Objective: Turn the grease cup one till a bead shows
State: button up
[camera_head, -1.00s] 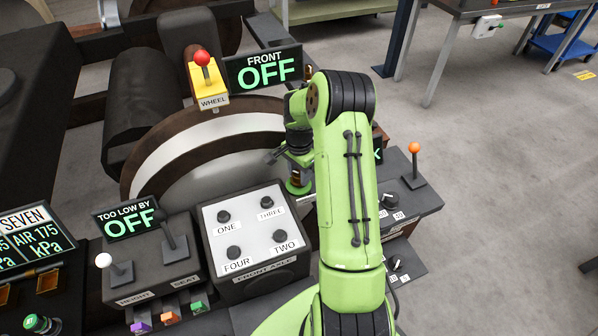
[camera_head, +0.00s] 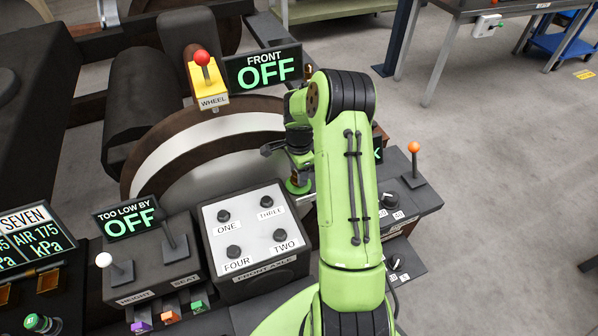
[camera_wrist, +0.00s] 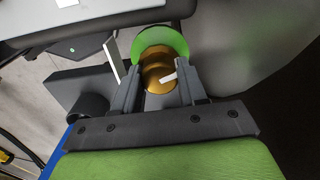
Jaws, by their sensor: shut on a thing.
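The brass grease cup (camera_wrist: 155,82) sits between my fingers in the wrist view, in front of a round green disc (camera_wrist: 172,37). A short white mark (camera_wrist: 168,77) shows on its face. My gripper (camera_wrist: 158,72) is shut on the cup, one dark finger on each side. In the head view my arm hides most of the gripper and the cup; the green disc (camera_head: 297,187) shows low beside the wheel. I cannot read a label on the cup.
A panel with several black bolts (camera_head: 250,235) marked ONE to FOUR stands in front of the wheel (camera_head: 195,150). A yellow WHEEL box with a red-knobbed lever (camera_head: 203,60) is above. An orange-knobbed lever (camera_head: 414,147) stands right of my arm. Open floor lies further right.

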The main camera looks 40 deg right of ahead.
jog(key=o, duration=1.1)
jog(key=shift+c, duration=0.2)
notch_tip(320, 180, up, 16)
jog(key=p, duration=0.4)
jog(key=shift+f, duration=0.15)
